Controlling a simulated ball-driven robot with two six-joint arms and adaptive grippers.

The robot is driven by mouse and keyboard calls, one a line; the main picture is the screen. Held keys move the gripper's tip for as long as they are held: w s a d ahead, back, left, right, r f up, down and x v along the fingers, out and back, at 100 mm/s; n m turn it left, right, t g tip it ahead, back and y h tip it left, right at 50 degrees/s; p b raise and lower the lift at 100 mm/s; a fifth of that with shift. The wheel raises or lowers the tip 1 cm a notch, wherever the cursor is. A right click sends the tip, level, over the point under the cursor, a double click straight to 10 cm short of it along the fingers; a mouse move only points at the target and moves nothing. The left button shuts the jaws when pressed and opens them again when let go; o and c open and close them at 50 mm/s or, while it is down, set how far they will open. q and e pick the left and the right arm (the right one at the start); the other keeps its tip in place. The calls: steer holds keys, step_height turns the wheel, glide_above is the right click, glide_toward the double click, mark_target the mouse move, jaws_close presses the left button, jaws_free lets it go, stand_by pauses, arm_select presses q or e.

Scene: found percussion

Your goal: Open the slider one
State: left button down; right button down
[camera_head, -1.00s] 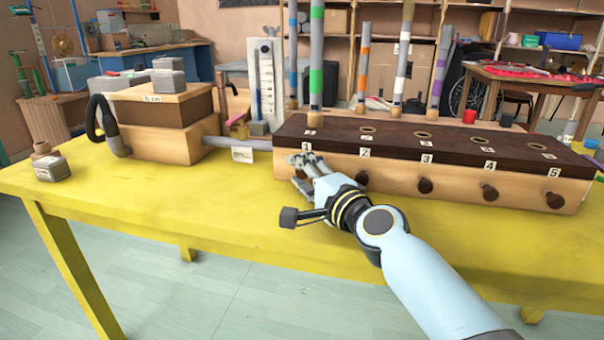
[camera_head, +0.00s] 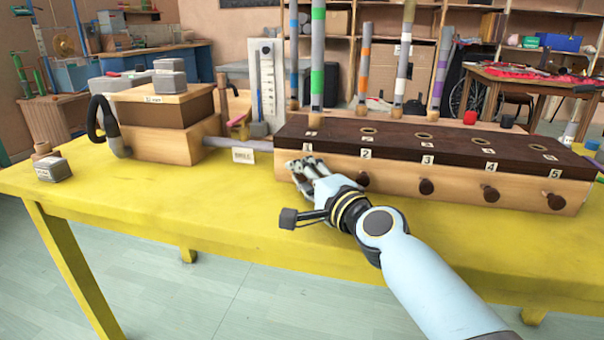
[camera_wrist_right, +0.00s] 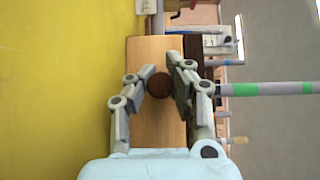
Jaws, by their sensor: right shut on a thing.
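The long wooden box (camera_head: 455,180) with a dark top stands on the yellow table, with number labels 1 to 5 and round dark knobs along its front. My right gripper (camera_head: 304,166) is at the box's left end, just below label 1 (camera_head: 308,147), and hides the knob there. In the right wrist view, that dark knob of slider one (camera_wrist_right: 159,85) lies between the two fingers of my right gripper (camera_wrist_right: 156,72), which is shut on it. My left gripper is not in view.
The other knobs, such as the one under label 3 (camera_head: 426,187), line the front to the right. Striped tubes (camera_head: 317,70) stand upright behind. A wooden bellows-like box (camera_head: 165,140) with grey weights stands at left. The yellow table (camera_head: 180,205) is clear in front.

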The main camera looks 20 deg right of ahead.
steer(key=shift+s+a, duration=0.4)
steer(key=shift+s, duration=0.25)
steer(key=shift+s+a, duration=0.4)
steer(key=shift+s, duration=0.2)
steer(key=shift+w+f, duration=0.1)
steer(key=c, duration=1.4)
jaws_free()
steer(key=shift+d, duration=0.1)
steer(key=shift+s, duration=0.2)
steer(key=s, duration=0.4)
steer(key=s+d, duration=0.1)
steer(key=s, duration=0.3)
steer(key=s+d, duration=0.1)
steer(key=s, duration=0.2)
steer(key=shift+s, duration=0.4)
